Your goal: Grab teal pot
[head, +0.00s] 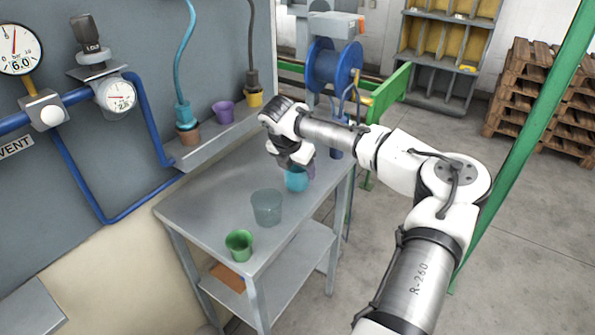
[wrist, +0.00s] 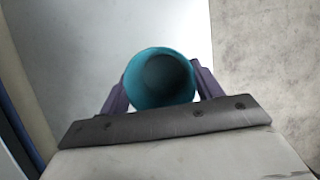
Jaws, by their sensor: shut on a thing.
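The teal pot (head: 296,181) is at the back right part of the grey metal table (head: 215,204), under my wrist. My gripper (head: 300,174) reaches down over it and is shut on it. In the wrist view the teal pot (wrist: 160,78) sits between the two purple fingers, its round dark opening facing the camera. One finger is on each side of it. I cannot tell whether its base touches the table.
A grey-green see-through pot (head: 266,207) and a green pot (head: 239,245) stand nearer on the table. A wall shelf (head: 205,145) at left holds a brown, a purple (head: 223,111) and a yellow pot (head: 254,98). A blue reel (head: 335,65) stands behind.

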